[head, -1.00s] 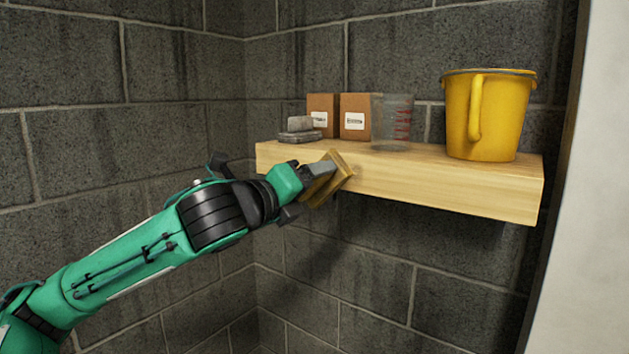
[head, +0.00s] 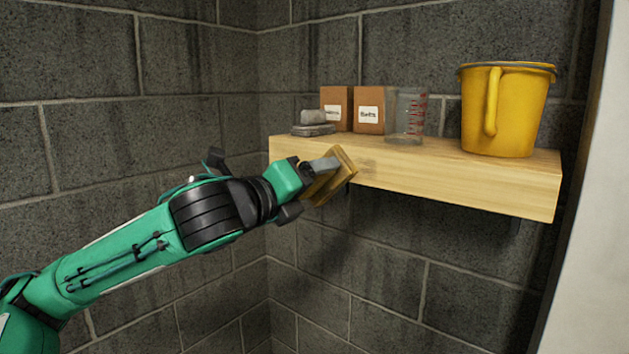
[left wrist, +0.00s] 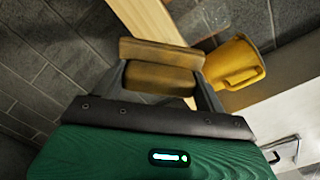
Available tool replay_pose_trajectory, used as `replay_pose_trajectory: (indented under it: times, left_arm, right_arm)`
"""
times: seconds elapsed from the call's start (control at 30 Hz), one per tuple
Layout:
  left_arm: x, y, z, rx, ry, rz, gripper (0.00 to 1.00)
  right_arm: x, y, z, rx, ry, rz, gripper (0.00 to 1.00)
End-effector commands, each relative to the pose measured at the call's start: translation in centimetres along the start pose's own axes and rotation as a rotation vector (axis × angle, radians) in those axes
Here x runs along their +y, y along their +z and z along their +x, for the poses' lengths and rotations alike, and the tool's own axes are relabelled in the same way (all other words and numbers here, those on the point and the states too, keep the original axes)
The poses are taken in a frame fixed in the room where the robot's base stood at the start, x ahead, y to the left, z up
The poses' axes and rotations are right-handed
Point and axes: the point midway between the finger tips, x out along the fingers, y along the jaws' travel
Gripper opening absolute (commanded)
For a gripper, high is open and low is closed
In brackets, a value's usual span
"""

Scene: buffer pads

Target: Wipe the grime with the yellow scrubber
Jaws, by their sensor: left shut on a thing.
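My left gripper (head: 322,170) is shut on the yellow scrubber (head: 343,177), a brownish-yellow pad. The scrubber is tilted close to the front face of the wooden shelf (head: 460,186), near its left end; I cannot tell if it touches. In the left wrist view the scrubber (left wrist: 160,72) sits between the two fingers, with the shelf (left wrist: 148,18) beyond it. A faint darker smudge, possibly the grime (head: 368,167), shows on the shelf's front face just right of the scrubber. My right gripper is not in view.
On the shelf stand grey blocks (head: 312,124), two brown boxes (head: 368,112), a clear measuring beaker (head: 405,118) and a yellow bucket (head: 503,112). Dark block walls (head: 190,60) meet in a corner behind. A pale surface (head: 592,230) edges the right side. Below the shelf is open space.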

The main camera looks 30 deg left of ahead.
Motion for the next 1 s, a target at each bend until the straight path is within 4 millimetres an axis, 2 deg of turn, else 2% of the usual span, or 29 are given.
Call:
replay_pose_trajectory:
  times: [0.37, 0.8, 1.0]
  left_arm:
    - [-0.1, 0.1, 0.6, 0.0, 0.0, -0.002, 0.54]
    - [-0.2, 0.3, 5.2, -0.005, -0.001, -0.001, 0.54]
    - [-0.1, 0.3, 6.6, -0.008, -0.001, -0.001, 0.54]
  right_arm:
    - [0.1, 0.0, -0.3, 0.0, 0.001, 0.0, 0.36]
    - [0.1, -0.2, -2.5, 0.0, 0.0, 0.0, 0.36]
    - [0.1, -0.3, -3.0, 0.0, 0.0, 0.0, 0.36]
